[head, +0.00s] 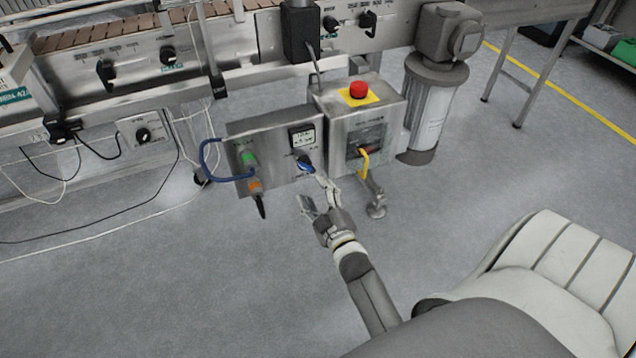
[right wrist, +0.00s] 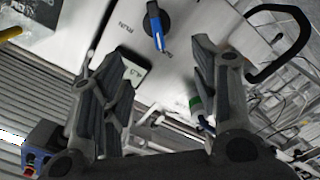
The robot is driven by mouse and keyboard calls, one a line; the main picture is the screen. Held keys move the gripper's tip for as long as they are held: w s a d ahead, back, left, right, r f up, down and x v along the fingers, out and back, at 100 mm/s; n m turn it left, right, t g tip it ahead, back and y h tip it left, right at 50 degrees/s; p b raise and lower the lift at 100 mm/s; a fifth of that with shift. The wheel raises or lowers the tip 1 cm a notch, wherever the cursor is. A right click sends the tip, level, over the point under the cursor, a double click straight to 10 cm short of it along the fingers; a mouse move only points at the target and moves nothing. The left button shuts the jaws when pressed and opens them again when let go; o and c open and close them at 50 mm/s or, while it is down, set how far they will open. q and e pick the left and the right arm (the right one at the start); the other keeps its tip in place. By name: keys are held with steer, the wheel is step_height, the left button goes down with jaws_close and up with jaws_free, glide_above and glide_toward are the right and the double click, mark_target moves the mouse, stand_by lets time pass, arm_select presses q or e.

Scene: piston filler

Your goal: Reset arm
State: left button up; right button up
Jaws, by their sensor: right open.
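My right gripper (head: 318,190) is open in front of the lower edge of a grey control box (head: 275,140). In the right wrist view my right gripper (right wrist: 165,95) shows two spread fingers with nothing between them. A blue and black rotary knob (right wrist: 156,28) sits beyond the fingertips on the panel. The same knob (head: 305,163) shows in the head view just above the fingers, and they look apart from it. My left gripper is in neither view.
A steel box with a red emergency button (head: 358,90) and a yellow handle (head: 363,160) stands right of the control box. A blue cable loop (head: 212,160) hangs at its left. A conveyor (head: 120,30) runs behind. The floor in front is clear.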

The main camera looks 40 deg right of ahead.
steer(key=shift+s+a, duration=0.1)
steer(key=shift+s, duration=0.3)
stand_by(0.3)
